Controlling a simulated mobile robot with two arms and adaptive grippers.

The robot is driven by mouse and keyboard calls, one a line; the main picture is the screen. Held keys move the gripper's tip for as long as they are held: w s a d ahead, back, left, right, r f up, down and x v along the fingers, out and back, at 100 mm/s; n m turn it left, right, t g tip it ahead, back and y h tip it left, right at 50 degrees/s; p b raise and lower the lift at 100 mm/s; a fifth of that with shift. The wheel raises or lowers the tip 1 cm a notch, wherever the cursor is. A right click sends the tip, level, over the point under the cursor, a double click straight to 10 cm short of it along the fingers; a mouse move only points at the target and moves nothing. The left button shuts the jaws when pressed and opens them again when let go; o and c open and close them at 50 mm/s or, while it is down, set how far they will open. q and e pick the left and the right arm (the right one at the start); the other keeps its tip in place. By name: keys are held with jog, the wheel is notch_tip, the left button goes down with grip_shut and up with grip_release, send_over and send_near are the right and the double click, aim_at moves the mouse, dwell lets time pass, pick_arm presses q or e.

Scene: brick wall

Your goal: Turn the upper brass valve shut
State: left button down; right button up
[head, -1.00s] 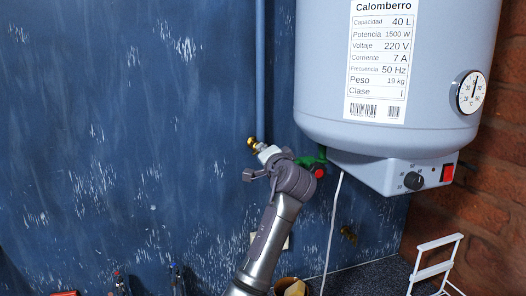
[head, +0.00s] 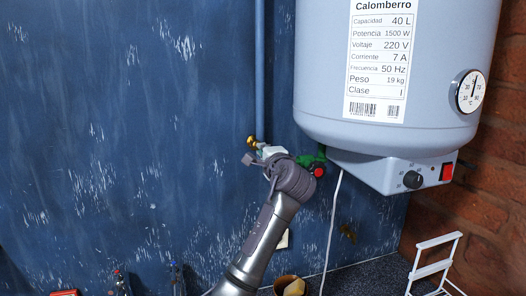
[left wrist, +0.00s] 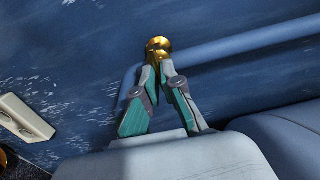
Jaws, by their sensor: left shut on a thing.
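The upper brass valve (head: 252,141) sits on the blue wall by the pipe, left of the water heater. It also shows in the left wrist view as a rounded brass knob (left wrist: 158,44). My left gripper (head: 260,148) reaches up to it from below. In the left wrist view the gripper's fingertips (left wrist: 158,63) close together on the knob's near side, and the knob's top stands out beyond them. The fingers hide part of the valve, so I cannot tell how far it is turned. My right gripper is not in view.
The heater (head: 395,80) hangs to the right of my arm. A green fitting with a red knob (head: 318,170) is close beside my wrist. The wall at left is clear.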

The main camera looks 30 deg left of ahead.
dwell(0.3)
pick_arm(q)
jog(key=c, duration=1.3)
grip_release()
jog(key=shift+w, duration=0.1)
jog(key=shift+d, duration=0.1)
jog(key=v, duration=1.2)
jog(key=shift+f, duration=0.1)
